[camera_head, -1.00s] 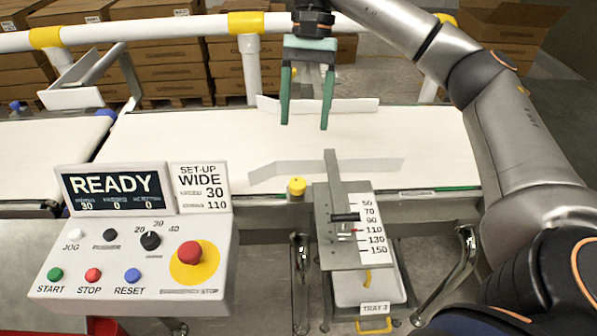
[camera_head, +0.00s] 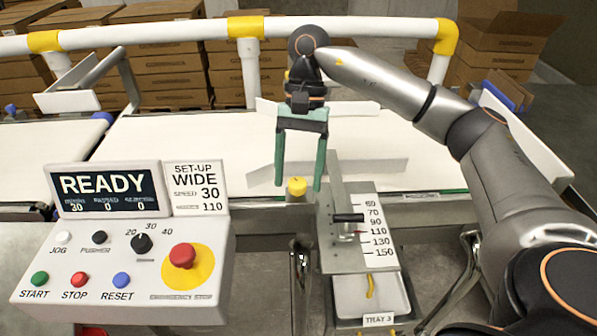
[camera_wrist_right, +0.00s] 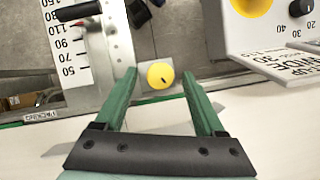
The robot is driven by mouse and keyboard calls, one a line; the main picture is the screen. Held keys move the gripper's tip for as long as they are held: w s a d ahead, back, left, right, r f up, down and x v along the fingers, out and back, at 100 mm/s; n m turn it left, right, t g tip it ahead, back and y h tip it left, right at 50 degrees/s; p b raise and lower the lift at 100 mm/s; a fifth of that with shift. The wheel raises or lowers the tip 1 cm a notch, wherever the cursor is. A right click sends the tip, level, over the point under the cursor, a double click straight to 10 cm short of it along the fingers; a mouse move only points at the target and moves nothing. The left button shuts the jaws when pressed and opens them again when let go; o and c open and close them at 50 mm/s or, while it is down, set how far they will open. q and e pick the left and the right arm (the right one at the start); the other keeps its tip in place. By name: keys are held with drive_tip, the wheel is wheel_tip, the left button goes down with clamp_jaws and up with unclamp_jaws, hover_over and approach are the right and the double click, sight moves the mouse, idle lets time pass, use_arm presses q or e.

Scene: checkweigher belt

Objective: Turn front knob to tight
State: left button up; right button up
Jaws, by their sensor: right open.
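The front knob, a round yellow knob (camera_head: 297,187), sits at the belt's front edge, left of the scale plate. In the right wrist view the yellow knob (camera_wrist_right: 160,75) has a small dark mark on its top and lies beyond and between the fingertips. My right gripper (camera_head: 296,187) is open, with green fingers pointing down on either side of the knob in the head view. The fingers look apart from the knob; their exact height above it is hard to tell. My left gripper is not in view.
The control panel (camera_head: 120,255) with a red emergency stop (camera_head: 182,255) stands at the left. A scale plate (camera_head: 382,245) with a black handle (camera_head: 347,218) is right of the knob. White guide rails (camera_head: 365,167) stand on the belt (camera_head: 200,140).

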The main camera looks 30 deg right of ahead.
drive_tip(key=shift+c, duration=0.4)
clamp_jaws()
